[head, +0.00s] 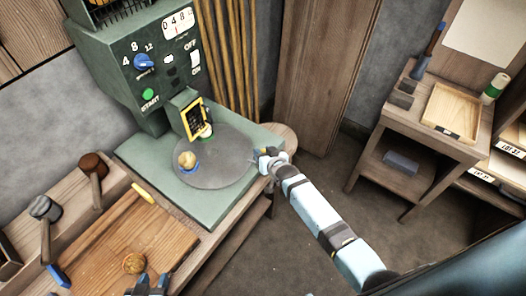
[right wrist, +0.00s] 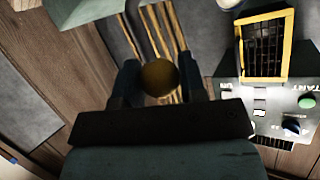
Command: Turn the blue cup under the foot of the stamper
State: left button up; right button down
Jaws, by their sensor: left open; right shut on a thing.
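The blue cup (head: 190,170) sits on the round grey turntable (head: 215,178), at its left side, with a tan ball (head: 187,159) in it. The green stamper (head: 125,75) stands behind. A yellow-framed grille (head: 195,119) is on its front, and a small pale piece (head: 207,133) shows just below it; I cannot tell whether this is the foot. My right gripper (head: 262,157) is at the turntable's right edge, shut on a round brown knob (right wrist: 158,78), which shows between the fingers in the right wrist view. My left gripper (head: 148,287) is open at the bottom edge, apart from the cup.
A side table (head: 440,145) with a wooden tray is at the right; the floor between is clear.

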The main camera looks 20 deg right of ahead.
jog(key=shift+s+a, duration=0.1)
dwell(0.6)
jog(key=c, duration=0.7)
grip_release()
jog(key=shift+s, duration=0.1)
jog(key=v, duration=1.3)
jog(key=shift+s+r, duration=0.15)
jog(key=shift+s, duration=0.2)
